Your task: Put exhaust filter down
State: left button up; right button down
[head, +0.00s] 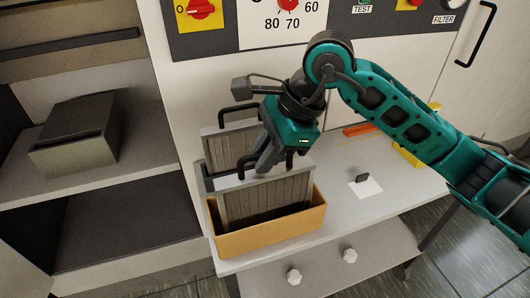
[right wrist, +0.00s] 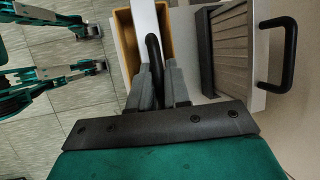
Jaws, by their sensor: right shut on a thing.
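My right gripper (head: 264,162) is shut on the black handle of a grey pleated exhaust filter (head: 265,200). In the right wrist view the fingers (right wrist: 158,88) close around the handle (right wrist: 154,55), above the filter's pale top edge (right wrist: 147,14). The filter is upright, its lower part hidden behind the front wall of a yellow bin (head: 272,238); whether it touches the bin floor I cannot tell. A second filter (head: 228,145) with a black handle stands just behind; it also shows in the right wrist view (right wrist: 232,48). My left gripper is not in view.
The bin is on a light bench (head: 335,215) against the white machine with its control panel (head: 285,22). A small dark item on a white square (head: 365,188) and an orange item (head: 358,129) lie to the right. Left shelves hold a dark box (head: 78,135).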

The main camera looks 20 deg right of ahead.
jog(key=shift+f, duration=0.1)
jog(key=c, duration=1.5)
grip_release()
jog(key=shift+f, duration=0.1)
jog(key=shift+c, duration=0.2)
jog(key=o, duration=0.4)
jog(key=shift+o, duration=0.2)
jog(key=shift+r, duration=0.3)
jog(key=v, duration=1.2)
jog(key=shift+f, duration=0.1)
